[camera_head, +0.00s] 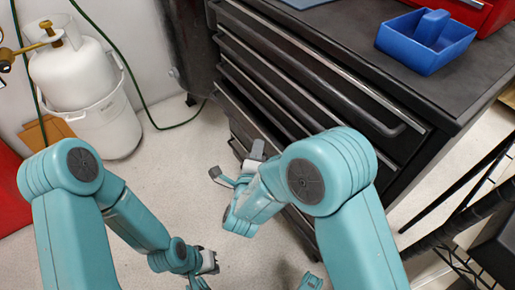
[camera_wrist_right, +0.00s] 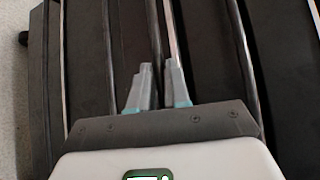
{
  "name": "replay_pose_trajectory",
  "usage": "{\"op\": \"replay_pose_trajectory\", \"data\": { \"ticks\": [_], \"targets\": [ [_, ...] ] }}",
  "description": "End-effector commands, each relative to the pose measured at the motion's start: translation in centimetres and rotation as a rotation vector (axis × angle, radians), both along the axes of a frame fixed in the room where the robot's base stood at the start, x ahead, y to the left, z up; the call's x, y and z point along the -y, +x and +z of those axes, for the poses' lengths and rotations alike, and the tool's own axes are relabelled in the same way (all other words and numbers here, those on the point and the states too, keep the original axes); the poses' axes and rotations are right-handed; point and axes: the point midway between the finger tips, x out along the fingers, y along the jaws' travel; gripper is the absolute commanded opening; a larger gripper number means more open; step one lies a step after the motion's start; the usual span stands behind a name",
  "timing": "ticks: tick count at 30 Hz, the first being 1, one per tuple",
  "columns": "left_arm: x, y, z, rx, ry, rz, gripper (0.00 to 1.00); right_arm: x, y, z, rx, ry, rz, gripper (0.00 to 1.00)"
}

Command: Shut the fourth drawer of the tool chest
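The black tool chest (camera_head: 345,75) stands at the right of the head view, with a stack of drawers and long pale handle strips. A lower drawer (camera_head: 238,117) seems to stick out a little at the left end; my right arm hides much of the lower fronts. My right gripper (camera_head: 237,161) is open in front of the lower drawers. In the right wrist view its two grey fingers (camera_wrist_right: 159,84) are apart with nothing between them, over the dark drawer fronts (camera_wrist_right: 205,45). My left gripper (camera_head: 204,272) hangs low over the floor, away from the chest; its fingers are unclear.
A blue tray (camera_head: 425,58) and a red box (camera_head: 470,10) sit on the chest top. A white gas tank (camera_head: 72,75) stands in a white bucket (camera_head: 110,128) at the upper left. Pale floor (camera_head: 165,175) is clear between. A black rack (camera_head: 470,200) is at the right.

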Motion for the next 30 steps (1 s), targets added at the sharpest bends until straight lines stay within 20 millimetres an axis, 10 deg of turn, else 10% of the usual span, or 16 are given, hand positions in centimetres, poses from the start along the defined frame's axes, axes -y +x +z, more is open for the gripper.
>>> {"op": "replay_pose_trajectory", "data": {
  "ticks": [22,24,30],
  "targets": [
    [-0.4,0.4,-1.6,0.007,0.003,0.014,0.0,3.8,2.9,0.1,0.004,0.002,-0.007,0.0],
    [-0.3,0.4,-1.6,0.006,0.002,0.014,0.0,3.8,2.9,0.2,0.005,0.003,-0.008,0.36],
    [-0.3,0.4,-1.6,0.006,0.002,0.014,0.0,3.7,2.8,0.1,0.002,0.002,-0.005,0.38]
  ]
}}
